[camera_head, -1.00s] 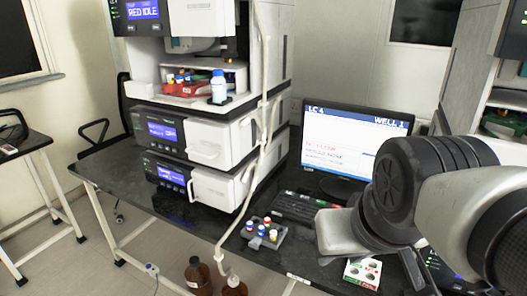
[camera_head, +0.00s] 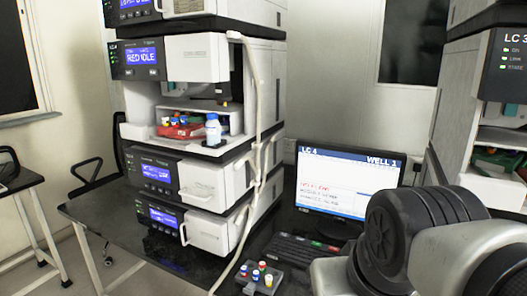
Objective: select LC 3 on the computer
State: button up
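The computer monitor (camera_head: 345,185) stands on the dark table right of the left column stack. Its screen header reads "LC 4" on the left and "WELL 1" on the right, with a line of red text and darker lines below. The keyboard (camera_head: 300,250) lies in front of the monitor, its right end partly behind my arm. My arm fills the lower right of the picture. My gripper cannot be made out in this view. The right stack (camera_head: 495,75) carries the label "LC 3" at the picture's right edge.
The left column stack (camera_head: 205,185) has a display reading "RED IDLE" and an open bay with a red vial tray (camera_head: 182,130) and a bottle (camera_head: 213,130). A small vial rack (camera_head: 257,277) sits at the table's front. The table's left end (camera_head: 90,208) is bare.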

jog(key=shift+c, duration=0.4)
grip_shut()
dwell(1.2)
